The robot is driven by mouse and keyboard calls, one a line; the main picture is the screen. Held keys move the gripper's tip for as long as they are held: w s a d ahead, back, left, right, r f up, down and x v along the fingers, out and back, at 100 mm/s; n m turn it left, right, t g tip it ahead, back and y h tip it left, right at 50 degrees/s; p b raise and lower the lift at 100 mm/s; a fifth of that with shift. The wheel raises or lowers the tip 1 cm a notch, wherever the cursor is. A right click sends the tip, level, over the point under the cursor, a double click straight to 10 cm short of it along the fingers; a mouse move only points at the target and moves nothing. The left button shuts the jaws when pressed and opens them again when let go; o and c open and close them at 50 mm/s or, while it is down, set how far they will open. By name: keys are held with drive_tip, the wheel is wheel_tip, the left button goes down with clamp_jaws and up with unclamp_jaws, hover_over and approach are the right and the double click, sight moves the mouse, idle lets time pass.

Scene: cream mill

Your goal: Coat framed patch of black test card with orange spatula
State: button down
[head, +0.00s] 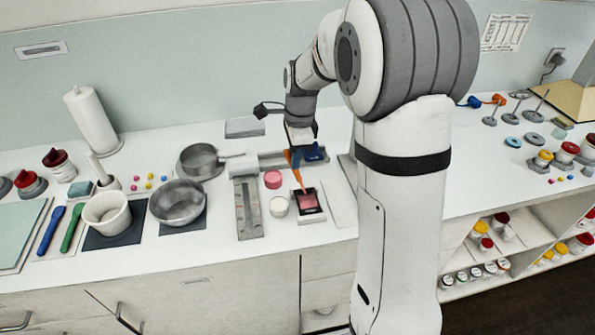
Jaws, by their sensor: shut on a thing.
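My gripper (298,146) is shut on the orange spatula (294,163) above the counter, in the middle of the head view. The spatula points down, and its lower end is at or just above the black test card (320,211). I cannot tell whether it touches. The card lies on the counter with a pink patch (308,200) inside its dark border. A pink-topped round pot (273,180) and a white round pot (279,206) stand left of the card. My arm hides part of the counter to the right.
A grey ruled strip (249,212) lies left of the pots. A pale strip (341,203) lies right of the card.

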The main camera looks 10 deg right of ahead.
drive_tip(key=shift+w, duration=0.25)
drive_tip(key=shift+s+b, duration=0.5)
drive_tip(key=shift+s, duration=2.55)
drive_tip(key=shift+w+p, duration=1.05)
drive_tip(key=shift+w, duration=2)
drive_tip(key=shift+s+b, duration=0.6)
drive_tip(key=shift+s, duration=2.45)
drive_tip(key=shift+w+f+p, duration=0.1)
drive_tip(key=shift+w+p, duration=0.85)
drive_tip(key=shift+w, duration=2.1)
